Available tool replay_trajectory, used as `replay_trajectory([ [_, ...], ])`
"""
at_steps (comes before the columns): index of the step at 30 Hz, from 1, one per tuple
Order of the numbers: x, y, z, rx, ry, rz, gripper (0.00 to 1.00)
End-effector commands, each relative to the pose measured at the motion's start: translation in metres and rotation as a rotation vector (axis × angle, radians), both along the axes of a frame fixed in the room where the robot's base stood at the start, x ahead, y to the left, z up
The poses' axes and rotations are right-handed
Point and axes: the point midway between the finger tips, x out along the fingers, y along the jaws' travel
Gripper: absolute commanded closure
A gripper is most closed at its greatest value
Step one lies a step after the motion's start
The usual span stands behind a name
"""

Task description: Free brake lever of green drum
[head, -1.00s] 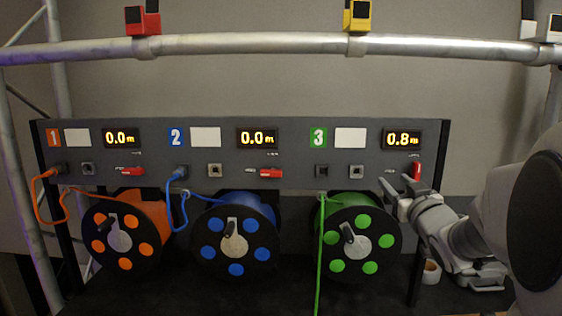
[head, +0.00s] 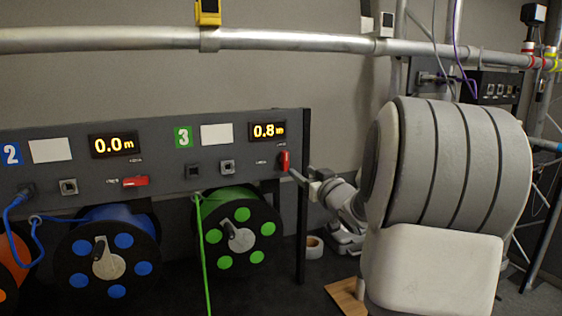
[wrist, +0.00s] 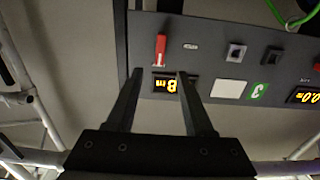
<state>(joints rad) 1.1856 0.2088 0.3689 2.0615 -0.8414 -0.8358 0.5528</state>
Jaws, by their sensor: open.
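The green drum (head: 240,236) hangs under section 3 of the dark panel, its green cable hanging down. Its brake lever (head: 284,161) is red and stands upright at the panel's right end, beside the 0.8 m display (head: 268,130). In the wrist view, which is upside down, my gripper (wrist: 160,73) is open and empty. The red lever (wrist: 161,48) shows beyond the fingertips, between their lines. I cannot tell whether either finger touches it.
The blue drum (head: 108,257) has a red lever (head: 135,181) lying sideways. A truss tube (head: 280,41) crosses above the panel. A tape roll (head: 314,247) lies below, right of the panel's post (head: 303,210).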

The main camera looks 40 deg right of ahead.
Motion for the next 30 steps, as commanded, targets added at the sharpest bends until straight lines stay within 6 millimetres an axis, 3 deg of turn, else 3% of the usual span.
replay_trajectory([
  [6,0.043,-0.01,0.001,0.002,-0.001,0.002,0.47],
  [15,0.089,-0.021,0.0,0.0,0.0,0.0,0.47],
  [21,0.103,-0.025,0.0,0.0,0.001,-0.002,0.47],
  [30,0.106,-0.025,0.0,-0.001,0.001,-0.002,0.47],
])
